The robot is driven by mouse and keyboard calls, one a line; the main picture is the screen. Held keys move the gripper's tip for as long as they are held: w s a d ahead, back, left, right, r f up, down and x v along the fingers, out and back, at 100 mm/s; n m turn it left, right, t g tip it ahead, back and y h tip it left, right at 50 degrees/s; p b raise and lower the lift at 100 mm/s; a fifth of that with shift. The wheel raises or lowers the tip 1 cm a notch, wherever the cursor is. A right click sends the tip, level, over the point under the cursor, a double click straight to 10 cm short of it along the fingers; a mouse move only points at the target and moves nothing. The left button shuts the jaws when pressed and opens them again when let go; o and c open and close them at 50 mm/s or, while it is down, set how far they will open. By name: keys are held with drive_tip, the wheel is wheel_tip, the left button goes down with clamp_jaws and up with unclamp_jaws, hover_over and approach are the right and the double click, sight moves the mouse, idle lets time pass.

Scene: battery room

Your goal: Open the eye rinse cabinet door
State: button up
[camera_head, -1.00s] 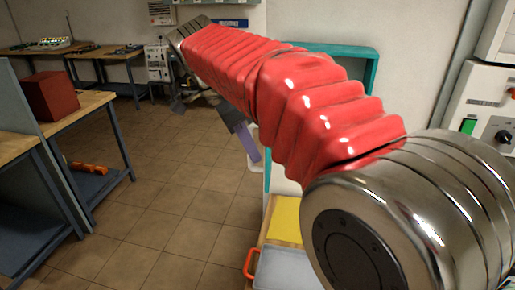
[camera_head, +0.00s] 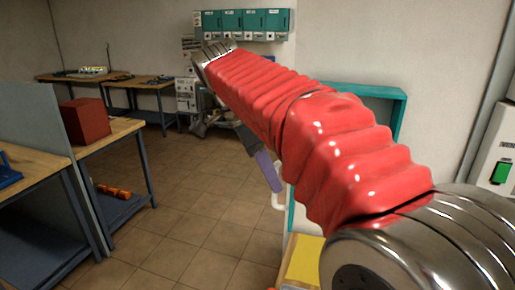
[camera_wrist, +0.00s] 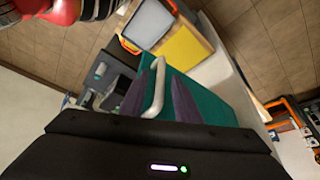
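The eye rinse cabinet is a teal box on the wall, its top frame (camera_head: 365,90) partly hidden behind my red-sleeved arm in the head view. In the wrist view a teal face (camera_wrist: 218,100) bears a pale bar handle (camera_wrist: 156,92). My gripper (camera_wrist: 160,78) has two purple fingers, one on each side of the handle, with a teal gap beside the bar; it looks open. In the head view a purple finger (camera_head: 268,170) ends just above the pale handle (camera_head: 278,200). Whether the fingers touch the bar is unclear, and my arm hides most of the door.
Below the cabinet lies a yellow item (camera_head: 303,258) on a wooden top. A workbench with a red box (camera_head: 86,121) stands at left. Teal wall boxes (camera_head: 243,21) hang at the back. The tiled floor (camera_head: 200,215) between is clear.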

drive_tip(key=v, duration=0.8)
drive_tip(key=shift+s+a+r, duration=0.1)
drive_tip(key=shift+s+r, duration=0.05)
drive_tip(key=shift+s, duration=0.15)
